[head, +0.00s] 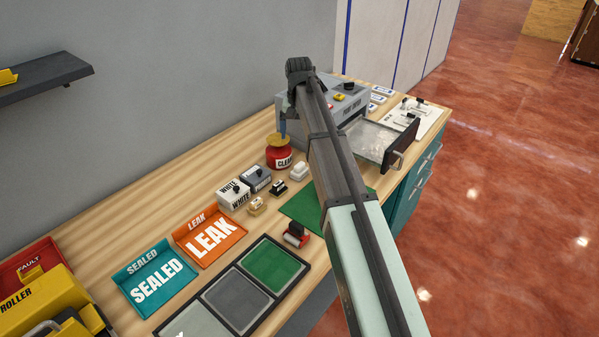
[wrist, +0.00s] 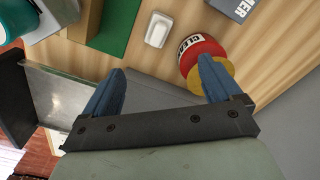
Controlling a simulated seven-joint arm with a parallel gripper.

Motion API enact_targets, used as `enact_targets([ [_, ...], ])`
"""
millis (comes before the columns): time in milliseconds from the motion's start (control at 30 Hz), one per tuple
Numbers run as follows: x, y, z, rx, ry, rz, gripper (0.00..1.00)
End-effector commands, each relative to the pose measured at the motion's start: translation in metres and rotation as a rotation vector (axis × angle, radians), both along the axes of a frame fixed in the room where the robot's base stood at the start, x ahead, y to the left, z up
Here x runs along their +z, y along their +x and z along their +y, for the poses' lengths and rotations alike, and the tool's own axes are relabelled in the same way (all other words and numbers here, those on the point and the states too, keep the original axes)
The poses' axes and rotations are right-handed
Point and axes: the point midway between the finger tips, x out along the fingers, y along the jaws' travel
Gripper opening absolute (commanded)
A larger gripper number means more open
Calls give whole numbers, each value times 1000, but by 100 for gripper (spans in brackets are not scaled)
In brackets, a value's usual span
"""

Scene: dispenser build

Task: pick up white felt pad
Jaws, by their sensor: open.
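A small white rounded block (head: 299,172) sits on the wooden bench right of the red pot; it also shows at the top of the wrist view (wrist: 158,29). It is the likeliest white felt pad, but I cannot tell for sure. My gripper (wrist: 160,86) is open and empty, its two blue fingers wide apart, with the block beyond the fingertips. In the head view my arm hides most of the gripper; one blue finger shows above the red pot.
The red pot (wrist: 193,45) with a yellow top is close to my right finger in the wrist view. A grey machine (head: 348,100) and an open drawer (head: 372,143) stand behind my arm. A green mat (head: 301,208), white-labelled box (head: 234,193) and orange tray (head: 211,238) are on the bench.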

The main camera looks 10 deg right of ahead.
Motion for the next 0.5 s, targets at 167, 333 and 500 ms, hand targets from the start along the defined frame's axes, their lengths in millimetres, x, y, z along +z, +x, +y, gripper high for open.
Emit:
enact_targets([
  [167,0,-2,0,320,-4,6,92],
  [333,0,-3,0,620,-5,9,92],
  [500,0,-3,0,845,-6,10,92],
])
